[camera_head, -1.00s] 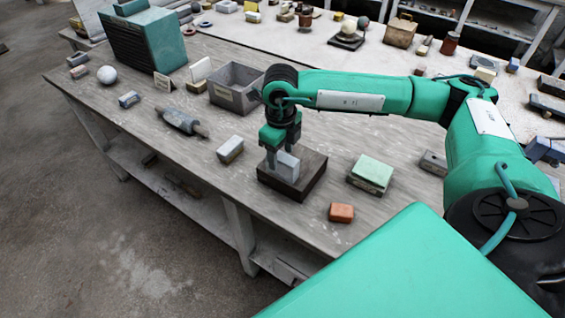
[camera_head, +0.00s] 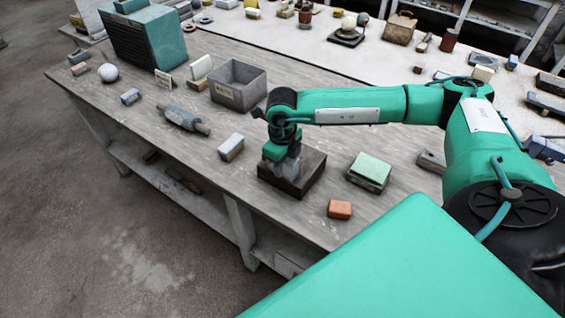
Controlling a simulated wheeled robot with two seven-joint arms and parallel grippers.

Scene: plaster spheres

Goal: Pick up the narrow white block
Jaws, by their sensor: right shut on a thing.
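I cannot tell whether the block still touches the board. My left gripper is not in view.
A whitish block (camera_head: 231,147) lies left of the board and a green block (camera_head: 370,171) lies right. An orange block (camera_head: 340,209) is near the front edge. A grey bin (camera_head: 239,96) and grey roller (camera_head: 183,118) are farther back.

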